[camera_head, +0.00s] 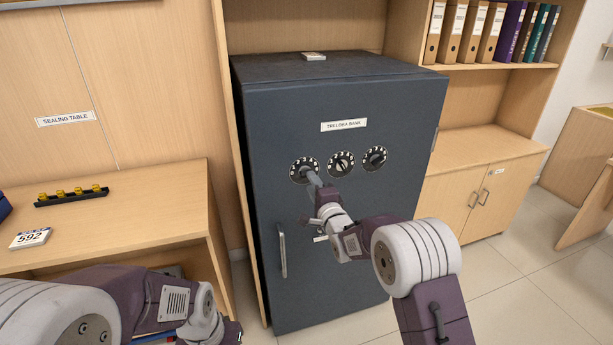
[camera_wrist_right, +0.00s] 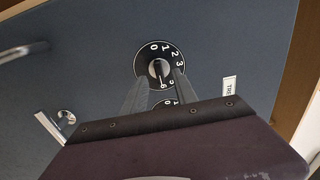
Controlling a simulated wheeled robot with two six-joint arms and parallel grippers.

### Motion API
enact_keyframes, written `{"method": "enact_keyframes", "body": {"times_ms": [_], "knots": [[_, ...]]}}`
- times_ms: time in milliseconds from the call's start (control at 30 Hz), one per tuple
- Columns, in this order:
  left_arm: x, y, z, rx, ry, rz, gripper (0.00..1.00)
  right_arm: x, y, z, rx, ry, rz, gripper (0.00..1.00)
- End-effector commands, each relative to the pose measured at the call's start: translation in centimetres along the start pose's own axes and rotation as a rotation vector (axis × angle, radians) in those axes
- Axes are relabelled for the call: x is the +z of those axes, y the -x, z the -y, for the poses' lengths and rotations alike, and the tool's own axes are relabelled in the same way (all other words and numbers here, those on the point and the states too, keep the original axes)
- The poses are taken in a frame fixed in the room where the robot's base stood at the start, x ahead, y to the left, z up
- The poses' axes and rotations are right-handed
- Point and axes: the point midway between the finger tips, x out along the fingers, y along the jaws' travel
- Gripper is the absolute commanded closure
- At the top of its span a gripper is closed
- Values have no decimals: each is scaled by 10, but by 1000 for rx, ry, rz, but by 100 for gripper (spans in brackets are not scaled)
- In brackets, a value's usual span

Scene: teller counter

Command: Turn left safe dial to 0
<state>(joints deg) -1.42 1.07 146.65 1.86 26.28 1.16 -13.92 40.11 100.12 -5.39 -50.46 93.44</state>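The dark grey safe (camera_head: 330,90) has three numbered dials in a row. The left safe dial (camera_head: 304,160) shows in the wrist view (camera_wrist_right: 149,53) with 0 near its top. Its knob (camera_wrist_right: 155,68) has a light mark that seems to point down near the 6; the exact reading is unclear. My right gripper (camera_head: 309,176) is at this dial. In the wrist view its two fingers (camera_wrist_right: 160,76) are spread, one on each side of the knob; contact is unclear. My left arm is low at the left, its gripper not visible.
The middle dial (camera_head: 341,163) and right dial (camera_head: 376,158) sit close beside the left one. A safe handle (camera_head: 282,251) is below left. A sealing table (camera_head: 120,215) stands at left, a low cabinet (camera_head: 480,160) at right.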

Motion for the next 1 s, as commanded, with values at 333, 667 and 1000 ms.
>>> {"method": "enact_keyframes", "body": {"times_ms": [333,667,1000], "knots": [[0,2,0,0,0,1,60,0,-46,-2,1,0,0,65],[0,2,0,0,0,1,60,0,-49,-2,2,0,0,71],[0,1,0,0,0,1,60,0,-49,-2,2,4,0,100]]}}
